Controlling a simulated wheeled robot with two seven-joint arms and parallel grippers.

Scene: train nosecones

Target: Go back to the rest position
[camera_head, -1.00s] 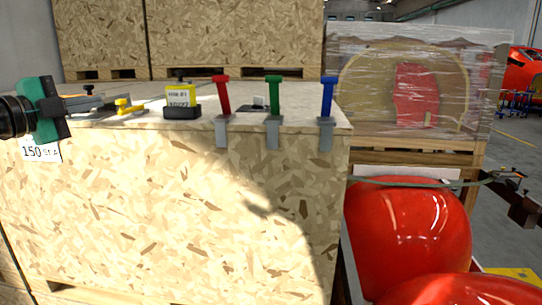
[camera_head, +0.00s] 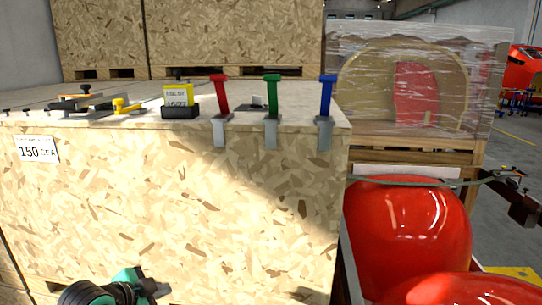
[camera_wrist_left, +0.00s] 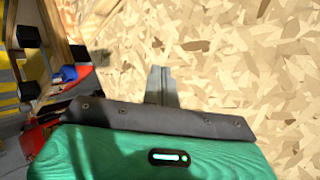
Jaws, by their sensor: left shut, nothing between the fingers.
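My left gripper (camera_head: 158,290) shows at the bottom left of the head view, low in front of the chipboard crate (camera_head: 190,210). Its green body and dark wrist are partly cut off by the lower edge. In the left wrist view the grey fingers (camera_wrist_left: 160,82) are together with nothing between them, and the chipboard face fills much of the picture beyond them. I cannot tell how far they are from it. My right gripper is not in view.
Red (camera_head: 220,95), green (camera_head: 272,95) and blue (camera_head: 327,95) handled tools hang in grey holders on the crate's front edge. A yellow-and-black box (camera_head: 180,103) and clamps stand on top. Glossy red nosecones (camera_head: 410,225) lie at right. Wrapped cargo (camera_head: 420,85) stands behind.

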